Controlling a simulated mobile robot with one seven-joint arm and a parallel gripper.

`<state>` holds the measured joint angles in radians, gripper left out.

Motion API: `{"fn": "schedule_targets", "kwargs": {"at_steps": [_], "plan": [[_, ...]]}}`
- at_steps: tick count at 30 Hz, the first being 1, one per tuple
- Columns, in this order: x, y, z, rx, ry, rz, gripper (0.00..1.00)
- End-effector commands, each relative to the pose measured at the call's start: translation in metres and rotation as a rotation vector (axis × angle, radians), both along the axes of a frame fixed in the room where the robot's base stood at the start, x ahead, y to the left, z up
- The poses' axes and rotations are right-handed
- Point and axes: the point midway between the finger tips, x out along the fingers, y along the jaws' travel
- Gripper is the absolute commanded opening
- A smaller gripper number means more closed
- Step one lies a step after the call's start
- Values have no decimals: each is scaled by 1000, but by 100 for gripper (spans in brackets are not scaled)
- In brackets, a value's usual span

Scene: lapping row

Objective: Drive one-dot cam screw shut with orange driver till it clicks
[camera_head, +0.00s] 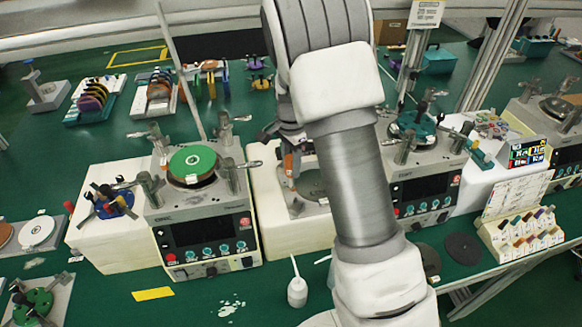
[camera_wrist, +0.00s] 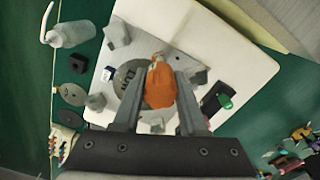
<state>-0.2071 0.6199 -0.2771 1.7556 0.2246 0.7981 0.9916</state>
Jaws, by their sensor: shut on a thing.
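My gripper (camera_wrist: 160,88) is shut on the orange driver (camera_wrist: 160,82), whose thick handle fills the space between the two fingers in the wrist view. In the head view the driver (camera_head: 288,164) shows as a small orange patch under my gripper (camera_head: 284,140). It is over the pale fixture block (camera_wrist: 212,42), which carries a round grey plate (camera_wrist: 128,72) with dark marks. The driver's tip is at the far side of the handle, and I cannot tell whether it touches anything. I cannot make out the one-dot cam screw or its dots.
A lapping machine with a green disc (camera_head: 192,162) stands left of the fixture; another machine (camera_head: 415,190) stands right, partly behind my arm. A white bottle (camera_head: 297,291) stands in front. A rack of coloured handles (camera_head: 526,232) is at right.

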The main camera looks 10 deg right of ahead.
Motion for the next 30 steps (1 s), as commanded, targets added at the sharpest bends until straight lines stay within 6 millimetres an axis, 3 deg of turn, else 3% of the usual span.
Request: {"fn": "schedule_targets", "kwargs": {"at_steps": [23,30], "plan": [[1,0,0,0,-2,1036,0],[1,0,1,-1,-1,1035,0]]}}
